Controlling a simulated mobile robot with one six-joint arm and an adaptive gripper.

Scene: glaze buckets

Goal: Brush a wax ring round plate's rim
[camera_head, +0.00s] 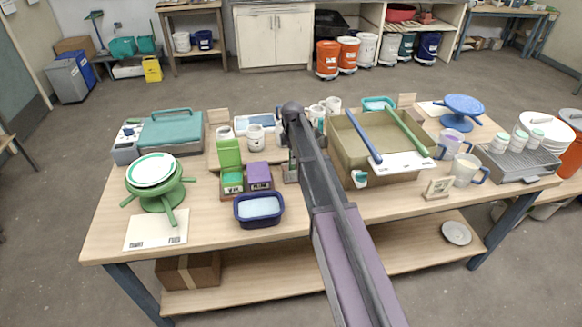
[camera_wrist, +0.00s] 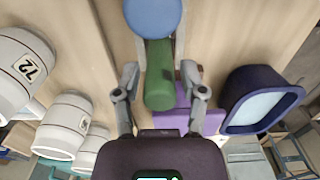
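A white plate (camera_head: 152,169) with a green ring near its rim lies on a green banding wheel (camera_head: 160,194) at the table's left. My gripper (camera_wrist: 160,62) is over the middle of the table, mostly hidden behind my arm in the head view. In the wrist view its fingers are closed in on both sides of a green rounded handle (camera_wrist: 159,88). A blue round part (camera_wrist: 152,16) shows at the handle's far end; I cannot tell whether it belongs to it. The plate is outside the wrist view, well left of my gripper in the head view.
A green block (camera_head: 232,183), a purple block (camera_head: 259,185) and a navy tub (camera_head: 258,210) stand between the plate and my arm. White jars (camera_wrist: 66,125) stand behind. A tan tray (camera_head: 375,148) and a blue banding wheel (camera_head: 461,107) are to the right.

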